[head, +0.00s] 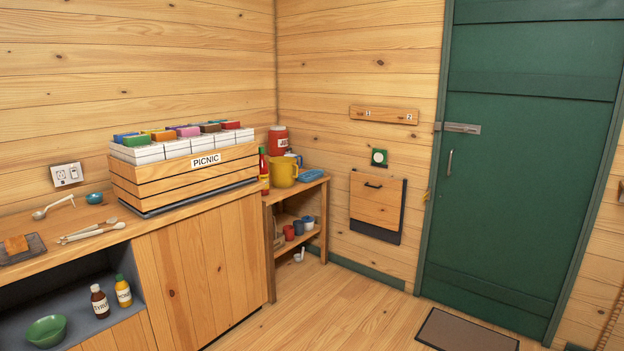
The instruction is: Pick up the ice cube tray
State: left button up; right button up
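A small flat blue item (311,175), which looks like the ice cube tray, lies on the top of a low wooden shelf (314,186) in the corner. It is near the shelf's right side, to the right of a yellow pitcher (284,172). It is too small in the head view to make out its compartments. Neither of my grippers is in view.
A red container (277,139) and a red bottle (263,165) stand near the pitcher. A wooden counter (150,228) bearing a PICNIC crate (182,180) fills the left. Open floor (340,310) lies before the shelf, with a doormat (465,332) by the green door (520,150).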

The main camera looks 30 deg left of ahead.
aim_at(306, 177)
jog(key=i+j+u, duration=0.3)
jog(key=i+u, duration=0.3)
jog(key=i, duration=0.2)
jog(key=i+j+u, duration=0.1)
jog(key=i+u, duration=0.2)
jog(key=i, duration=1.95)
